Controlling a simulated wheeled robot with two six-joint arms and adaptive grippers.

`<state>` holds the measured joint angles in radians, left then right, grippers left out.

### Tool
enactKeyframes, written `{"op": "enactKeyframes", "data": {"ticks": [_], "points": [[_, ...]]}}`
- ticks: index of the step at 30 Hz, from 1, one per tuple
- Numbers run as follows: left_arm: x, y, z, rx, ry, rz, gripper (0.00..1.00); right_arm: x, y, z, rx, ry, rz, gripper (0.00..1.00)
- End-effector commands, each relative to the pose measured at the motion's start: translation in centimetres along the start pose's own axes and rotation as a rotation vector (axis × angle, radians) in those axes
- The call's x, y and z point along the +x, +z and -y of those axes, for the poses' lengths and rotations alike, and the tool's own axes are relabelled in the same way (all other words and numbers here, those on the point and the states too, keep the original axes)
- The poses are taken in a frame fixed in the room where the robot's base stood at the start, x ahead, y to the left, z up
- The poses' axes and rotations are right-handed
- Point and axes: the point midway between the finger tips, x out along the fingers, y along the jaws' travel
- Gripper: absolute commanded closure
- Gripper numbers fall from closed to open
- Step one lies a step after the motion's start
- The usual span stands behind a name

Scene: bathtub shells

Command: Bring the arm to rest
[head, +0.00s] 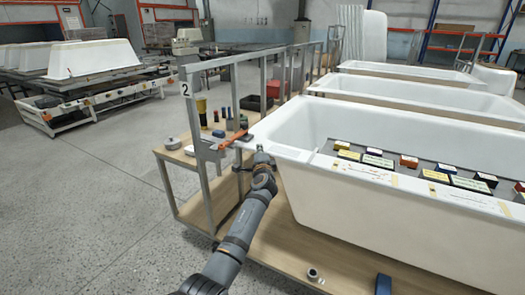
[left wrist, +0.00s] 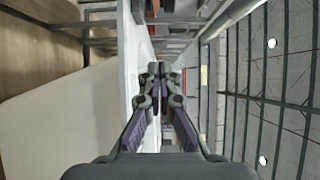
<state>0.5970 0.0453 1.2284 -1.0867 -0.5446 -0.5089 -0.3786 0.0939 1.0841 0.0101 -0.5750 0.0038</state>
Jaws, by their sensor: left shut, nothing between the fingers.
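My left arm (head: 245,222) reaches up from the bottom of the head view. My left gripper (head: 262,157) is at the near left end of the closest white bathtub shell (head: 340,195), by its rim. I cannot tell whether it touches the tub. In the left wrist view the fingers of the left gripper (left wrist: 159,72) are drawn together with nothing between them. My right gripper does not show in either view.
A metal frame (head: 202,160) marked 2 and a wooden shelf with tools stand just left of the gripper. A tape roll (head: 315,275) and a blue object (head: 383,284) lie on the wooden base. The floor (head: 90,200) at left is clear.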

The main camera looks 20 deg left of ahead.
Motion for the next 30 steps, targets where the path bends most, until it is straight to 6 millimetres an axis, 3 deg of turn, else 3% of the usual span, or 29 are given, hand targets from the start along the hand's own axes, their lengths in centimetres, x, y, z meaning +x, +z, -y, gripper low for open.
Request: {"op": "enactKeyframes", "data": {"ticks": [12, 17, 20, 23, 24, 26, 30], "points": [[0.0, 0.0, 0.0, 0.000, 0.000, 0.000, 1.00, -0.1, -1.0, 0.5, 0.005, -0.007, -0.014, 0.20], [-0.1, 0.1, -0.9, -0.006, 0.014, -0.002, 1.00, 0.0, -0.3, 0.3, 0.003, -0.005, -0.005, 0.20], [-0.9, 0.4, -5.0, -0.042, 0.084, -0.008, 1.00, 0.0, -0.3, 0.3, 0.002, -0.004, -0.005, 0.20], [-3.0, 1.3, -12.6, -0.118, 0.216, -0.011, 1.00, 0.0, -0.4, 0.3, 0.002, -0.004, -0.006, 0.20], [-4.3, 1.8, -16.0, -0.155, 0.279, -0.006, 1.00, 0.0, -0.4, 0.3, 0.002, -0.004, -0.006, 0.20], [-6.4, 2.7, -20.9, -0.213, 0.371, 0.006, 1.00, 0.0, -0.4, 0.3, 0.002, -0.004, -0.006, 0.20], [-12.7, 5.3, -31.6, -0.346, 0.581, 0.063, 1.00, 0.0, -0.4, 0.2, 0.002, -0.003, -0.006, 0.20]]}}
